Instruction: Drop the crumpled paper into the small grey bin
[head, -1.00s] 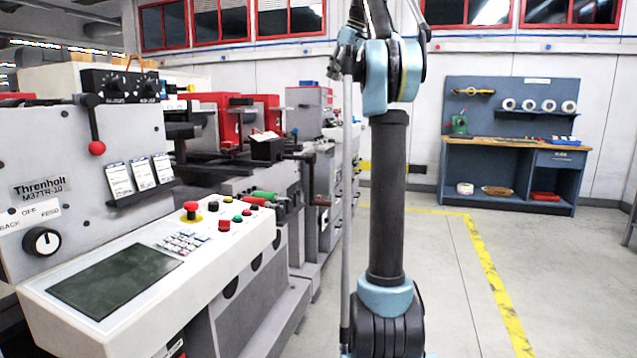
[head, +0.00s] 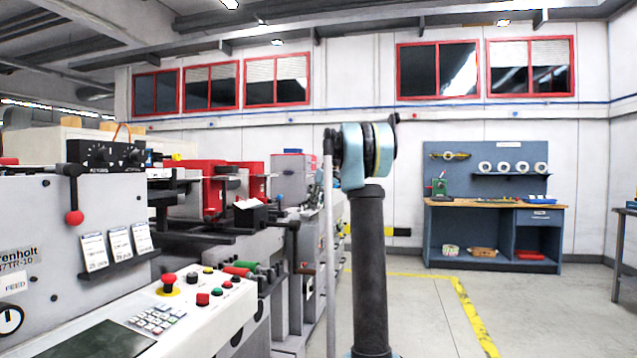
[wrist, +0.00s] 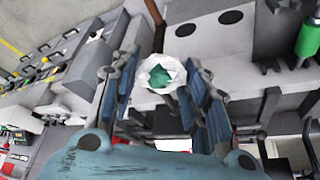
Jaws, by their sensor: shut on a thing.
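My gripper (wrist: 160,70) shows in the wrist view, its two blue padded fingers on either side of a crumpled white and green piece, which I take for the crumpled paper (wrist: 160,73). The fingers are shut on it and hold it above the grey machine. In the head view my arm stands upright in the middle, but the gripper and the paper are not seen there. I cannot pick out a small grey bin for certain in either view.
A label machine with a control panel (head: 170,312) fills the left. A dark box with white paper (head: 250,214) sits on it. A blue workbench (head: 438,235) stands at the back right. The floor (head: 425,310) between is clear. A green cylinder (wrist: 309,36) shows in the wrist view.

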